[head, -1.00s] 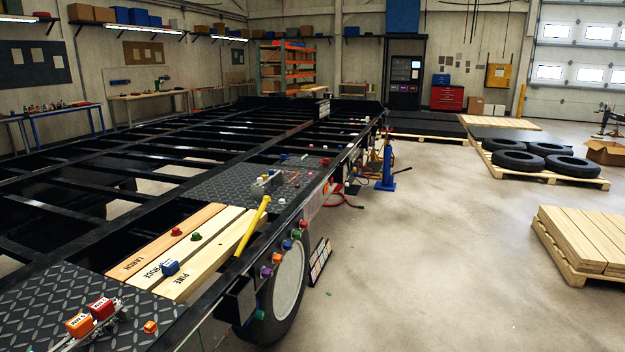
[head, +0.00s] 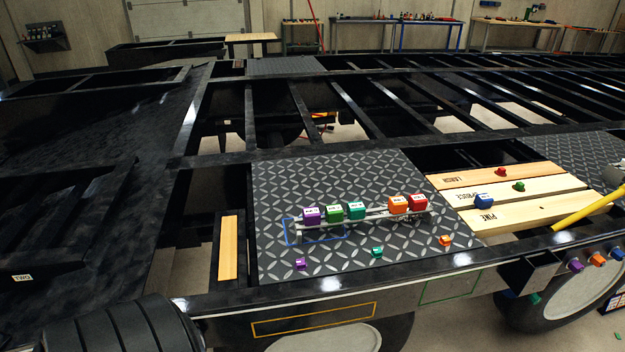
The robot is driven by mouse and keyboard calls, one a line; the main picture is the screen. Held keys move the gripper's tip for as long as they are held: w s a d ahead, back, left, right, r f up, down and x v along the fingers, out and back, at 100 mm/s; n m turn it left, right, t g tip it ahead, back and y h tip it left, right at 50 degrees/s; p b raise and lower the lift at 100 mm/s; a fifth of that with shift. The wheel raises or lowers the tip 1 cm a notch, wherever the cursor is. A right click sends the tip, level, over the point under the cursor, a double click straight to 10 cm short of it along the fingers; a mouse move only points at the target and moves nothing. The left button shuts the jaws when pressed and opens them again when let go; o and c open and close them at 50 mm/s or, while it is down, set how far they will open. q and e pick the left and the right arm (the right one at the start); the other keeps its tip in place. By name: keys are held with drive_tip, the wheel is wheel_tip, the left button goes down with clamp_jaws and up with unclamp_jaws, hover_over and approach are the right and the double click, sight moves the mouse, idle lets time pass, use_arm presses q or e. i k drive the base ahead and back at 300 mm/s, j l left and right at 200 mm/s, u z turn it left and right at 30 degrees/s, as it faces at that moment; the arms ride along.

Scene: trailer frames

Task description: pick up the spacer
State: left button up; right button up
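No part in view is labelled as a spacer, and I cannot tell which one it is. A narrow wooden strip (head: 229,248) lies in a dark slot left of the diamond plate (head: 380,180). On the plate a metal rail (head: 373,216) carries purple (head: 311,215), green (head: 334,212), teal (head: 356,210), orange (head: 398,205) and red (head: 418,203) blocks, with a gap between teal and orange. Small purple (head: 301,263), teal (head: 377,251) and orange (head: 445,241) pieces lie in front of the rail. Neither of my grippers is in view.
A blue outline (head: 290,243) marks the plate near the rail's left end. Boards (head: 540,208) with small coloured pieces and a yellow bar (head: 590,208) lie at right. A black tire (head: 120,328) stands at front left. Open frame gaps lie behind the plate.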

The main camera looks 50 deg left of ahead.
sight(354, 210)
drive_tip(key=u, duration=1.2)
drive_tip(key=i+l+z, duration=0.25)
drive_tip(key=i+l, duration=0.05)
